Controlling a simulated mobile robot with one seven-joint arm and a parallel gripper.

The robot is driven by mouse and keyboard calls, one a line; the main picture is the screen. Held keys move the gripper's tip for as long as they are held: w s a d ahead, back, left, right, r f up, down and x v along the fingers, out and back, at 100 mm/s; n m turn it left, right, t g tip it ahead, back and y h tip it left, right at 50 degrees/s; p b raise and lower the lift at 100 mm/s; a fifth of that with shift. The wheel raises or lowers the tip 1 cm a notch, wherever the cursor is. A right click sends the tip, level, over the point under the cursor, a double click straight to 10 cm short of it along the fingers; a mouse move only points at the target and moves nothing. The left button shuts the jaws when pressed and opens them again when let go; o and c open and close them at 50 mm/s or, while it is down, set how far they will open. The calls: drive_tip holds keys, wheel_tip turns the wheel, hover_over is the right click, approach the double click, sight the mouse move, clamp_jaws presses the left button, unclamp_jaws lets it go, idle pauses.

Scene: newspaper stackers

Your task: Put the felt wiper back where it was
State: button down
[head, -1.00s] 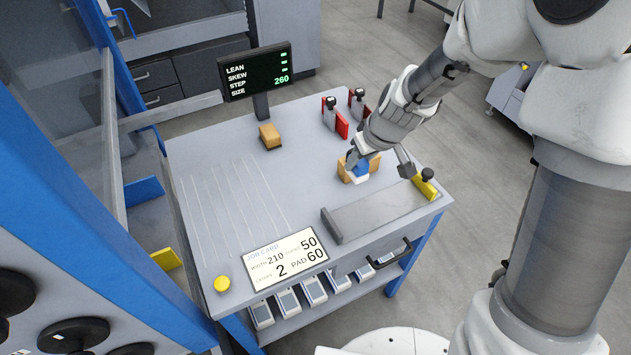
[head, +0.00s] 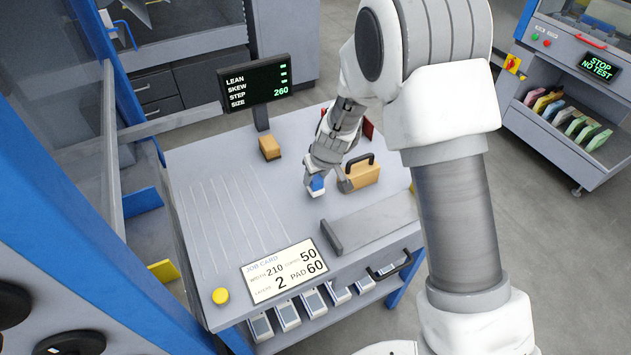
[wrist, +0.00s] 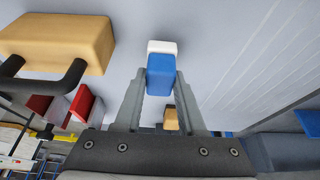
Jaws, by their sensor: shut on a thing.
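The felt wiper is a small blue block (wrist: 161,70) with a white pad at its end (wrist: 162,47). My gripper (wrist: 161,78) is shut on its blue part, one finger on each side, in the wrist view. In the head view the wiper (head: 317,183) is at my gripper (head: 318,176), over the middle of the table, left of a tan block with a dark handle (head: 362,176). The white pad points down toward the table. I cannot tell whether it touches the surface.
A smaller tan block (head: 270,148) lies by the display (head: 255,79). A yellow button (head: 220,296) sits at the front left. The lined left tabletop (head: 225,215) is clear.

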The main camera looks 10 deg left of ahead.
drive_tip(key=shift+f, duration=0.8)
drive_tip(key=shift+c, duration=2.1)
unclamp_jaws()
drive_tip(key=p+v, duration=0.2)
drive_tip(key=v, duration=1)
drive_tip(key=shift+r, duration=0.1)
